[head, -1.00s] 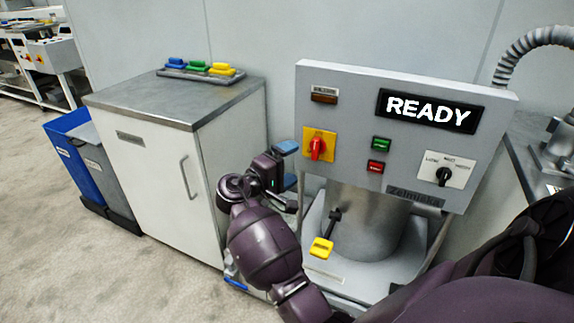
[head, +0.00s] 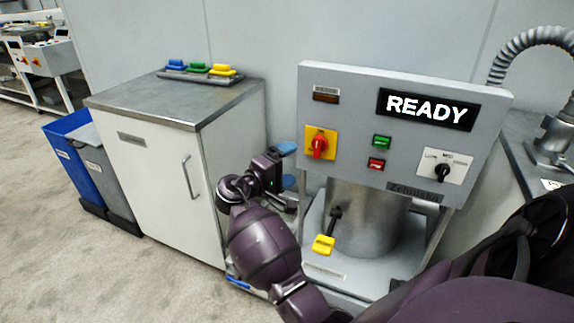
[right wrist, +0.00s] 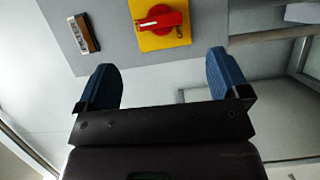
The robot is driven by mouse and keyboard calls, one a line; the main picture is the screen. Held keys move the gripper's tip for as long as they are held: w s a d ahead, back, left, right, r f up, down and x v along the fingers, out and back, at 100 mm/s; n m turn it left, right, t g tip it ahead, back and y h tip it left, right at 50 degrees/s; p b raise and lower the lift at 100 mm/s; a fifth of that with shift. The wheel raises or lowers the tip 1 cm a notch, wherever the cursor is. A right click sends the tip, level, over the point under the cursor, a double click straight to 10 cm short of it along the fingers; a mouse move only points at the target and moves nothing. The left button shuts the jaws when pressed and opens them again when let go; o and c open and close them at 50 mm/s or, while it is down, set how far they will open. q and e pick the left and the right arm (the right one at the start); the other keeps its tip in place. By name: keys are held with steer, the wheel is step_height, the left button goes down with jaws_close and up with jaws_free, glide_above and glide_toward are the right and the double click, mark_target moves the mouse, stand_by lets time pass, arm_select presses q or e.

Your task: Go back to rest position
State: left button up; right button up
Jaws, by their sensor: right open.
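My right gripper (head: 287,166) has blue fingertips and is open and empty. It hangs in front of the machine, just left of the red rotary switch (head: 319,146) on its yellow plate, and is apart from it. In the right wrist view the two blue fingers (right wrist: 165,83) stand wide apart with nothing between them, and the red switch (right wrist: 160,20) shows beyond them. The grey machine panel (head: 345,85) carries a display (head: 428,109) that reads READY. My left gripper is not in view.
A white cabinet (head: 165,190) with a metal top stands to the left. Blue, green and yellow items lie on a tray (head: 190,77) on it. Blue and grey bins (head: 75,160) stand beside it. Carpet at the left is clear.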

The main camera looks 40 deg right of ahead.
stand_by(0.3)
steer(key=w+a+n+t+y, duration=0.2)
steer(key=w+a+t+y, duration=0.3)
steer(key=w+t, duration=0.4)
steer(key=s+a+f+n+t+y+p, duration=0.1)
steer(key=s+a+f+t+y+p, duration=0.2)
steer(key=s+a+f+t+y, duration=0.4)
arm_select(q)
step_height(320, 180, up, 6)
steer(key=p, duration=0.4)
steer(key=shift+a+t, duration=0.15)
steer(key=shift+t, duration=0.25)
arm_select(e)
steer(key=s+a+f+g+y, duration=0.1)
steer(key=s+f+y, duration=0.1)
steer(key=s, duration=0.8)
steer(key=s+a+f+m+g+y, duration=0.1)
steer(key=s+f, duration=0.3)
steer(key=s, duration=0.7)
steer(key=s+a+f+g+y, duration=0.2)
steer(key=s+f+g+y, duration=0.1)
steer(key=s, duration=0.8)
steer(key=shift+a+f+m, duration=0.2)
steer(key=shift+f+m, duration=0.2)
steer(key=shift+f, duration=0.2)
